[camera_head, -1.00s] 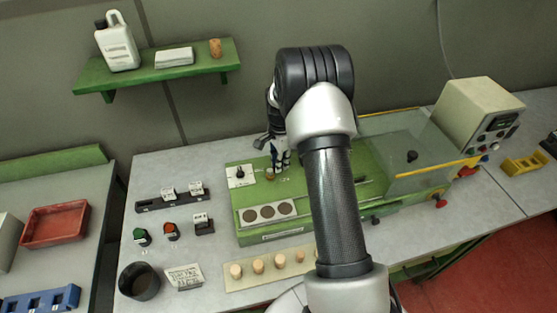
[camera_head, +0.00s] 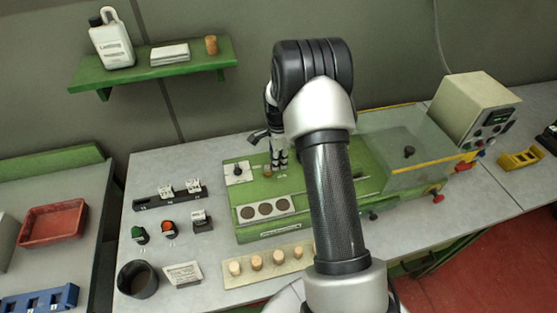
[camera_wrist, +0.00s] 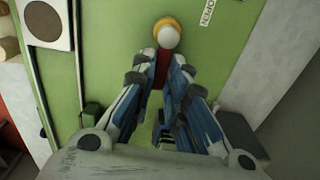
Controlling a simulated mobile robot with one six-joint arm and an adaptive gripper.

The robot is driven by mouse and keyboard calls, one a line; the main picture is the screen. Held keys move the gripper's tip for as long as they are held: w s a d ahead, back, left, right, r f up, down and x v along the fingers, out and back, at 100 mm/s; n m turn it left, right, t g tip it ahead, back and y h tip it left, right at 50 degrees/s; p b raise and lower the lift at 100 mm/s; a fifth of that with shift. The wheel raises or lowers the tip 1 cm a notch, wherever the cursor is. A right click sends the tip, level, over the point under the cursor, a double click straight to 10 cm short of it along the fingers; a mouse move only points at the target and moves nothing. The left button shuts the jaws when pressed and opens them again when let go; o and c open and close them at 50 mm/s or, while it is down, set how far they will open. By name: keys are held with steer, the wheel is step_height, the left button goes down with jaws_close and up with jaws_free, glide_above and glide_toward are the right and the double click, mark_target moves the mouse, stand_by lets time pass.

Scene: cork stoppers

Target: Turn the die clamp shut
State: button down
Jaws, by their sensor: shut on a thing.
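The green machine (camera_head: 340,180) stands on the bench, with a white plate and black knob (camera_head: 238,170) at its left. My gripper (camera_head: 277,166) reaches down over its top, beside a small cork-coloured round piece (camera_head: 267,173). In the wrist view, my gripper (camera_wrist: 161,68) is shut on a dark red bar (camera_wrist: 161,75), which I take to be the die clamp's handle. A white rounded end (camera_wrist: 168,37) shows just beyond the fingertips, over a yellow-orange round piece (camera_wrist: 164,22). The fingers hide most of the bar, and I cannot tell the clamp's angle.
A white plate with several dark round recesses (camera_head: 239,212) lies at the machine's front. Corks (camera_head: 257,263) stand on a strip before it. A clear guard (camera_head: 400,150) and a control box (camera_head: 474,110) are at right. A dark cup (camera_head: 140,280) stands front left.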

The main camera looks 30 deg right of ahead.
steer(key=c, duration=1.6)
jaws_free()
step_height(320, 180, up, 12)
steer(key=s+a+r+n+t+b, duration=0.2)
steer(key=s+a+r+n+b, duration=0.1)
steer(key=s+a+r+n, duration=0.75)
steer(key=s+a+n+t+b, duration=0.1)
steer(key=s+a+n, duration=0.3)
steer(key=s, duration=0.5)
steer(key=s+a+n+t+b, duration=0.1)
steer(key=s+a+n+b, duration=0.1)
steer(key=s+a+n, duration=0.2)
steer(key=s+n, duration=0.3)
steer(key=s, duration=0.3)
steer(key=shift+a+f+t, duration=0.15)
steer(key=shift+a+t, duration=0.15)
steer(key=shift+a, duration=0.1)
